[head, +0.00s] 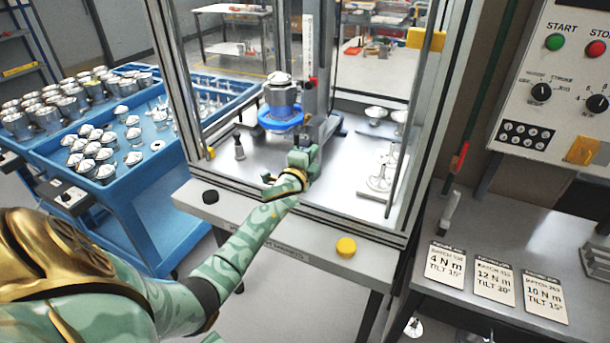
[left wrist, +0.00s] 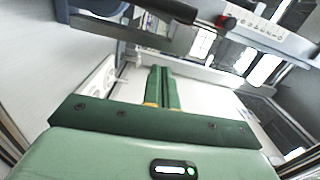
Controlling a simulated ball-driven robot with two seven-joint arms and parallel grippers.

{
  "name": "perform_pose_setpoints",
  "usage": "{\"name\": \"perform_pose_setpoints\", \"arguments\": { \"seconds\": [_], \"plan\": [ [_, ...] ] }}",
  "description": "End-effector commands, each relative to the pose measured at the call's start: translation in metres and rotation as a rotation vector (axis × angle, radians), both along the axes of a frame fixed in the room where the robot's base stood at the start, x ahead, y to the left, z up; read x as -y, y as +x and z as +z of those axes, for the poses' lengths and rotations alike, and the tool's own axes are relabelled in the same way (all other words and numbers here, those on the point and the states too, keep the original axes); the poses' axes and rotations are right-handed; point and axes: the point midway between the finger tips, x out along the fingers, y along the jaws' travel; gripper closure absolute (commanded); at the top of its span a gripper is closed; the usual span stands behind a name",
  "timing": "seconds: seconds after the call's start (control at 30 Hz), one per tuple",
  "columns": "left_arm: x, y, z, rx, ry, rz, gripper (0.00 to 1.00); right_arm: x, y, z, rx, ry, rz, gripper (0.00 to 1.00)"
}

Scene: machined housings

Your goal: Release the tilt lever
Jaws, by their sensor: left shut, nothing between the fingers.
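My left gripper (head: 305,158) reaches through the open front of the machine enclosure, over its pale bed. Its green fingers, also in the left wrist view (left wrist: 162,86), are shut together and hold nothing. Ahead of it, a metal housing (head: 281,92) sits on a blue round fixture (head: 281,117). A small red knob (head: 313,82) shows beside the upright column and looks like the lever's tip; it also appears in the left wrist view (left wrist: 226,22), beyond the fingertips and apart from them. Most of the lever's shaft cannot be made out. My right gripper is out of view.
The enclosure's frame posts (head: 424,120) flank the opening. Small metal parts (head: 381,178) stand on the bed's right side. A blue cart (head: 150,172) with several housings stands left. A control panel (head: 556,85), batch cards (head: 495,283) and a red-handled lever (head: 461,158) are right.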

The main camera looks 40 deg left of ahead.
Motion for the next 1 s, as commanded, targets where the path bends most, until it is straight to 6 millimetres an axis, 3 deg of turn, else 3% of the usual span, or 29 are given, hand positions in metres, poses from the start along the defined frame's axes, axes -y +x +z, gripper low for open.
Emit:
{"name": "perform_pose_setpoints", "arguments": {
  "seconds": [0.17,0.4,0.53,1.0],
  "plan": [
    [0.007,-0.025,0.001,-0.001,-0.001,0.000,1.00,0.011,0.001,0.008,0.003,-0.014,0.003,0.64],
    [0.019,-0.064,0.001,0.000,-0.002,-0.001,1.00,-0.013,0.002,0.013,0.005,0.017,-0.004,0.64],
    [0.024,-0.080,0.001,0.000,-0.001,0.000,1.00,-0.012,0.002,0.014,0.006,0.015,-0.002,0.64],
    [0.026,-0.090,0.001,0.000,-0.001,0.000,1.00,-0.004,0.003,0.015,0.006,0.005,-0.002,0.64]
  ]
}}
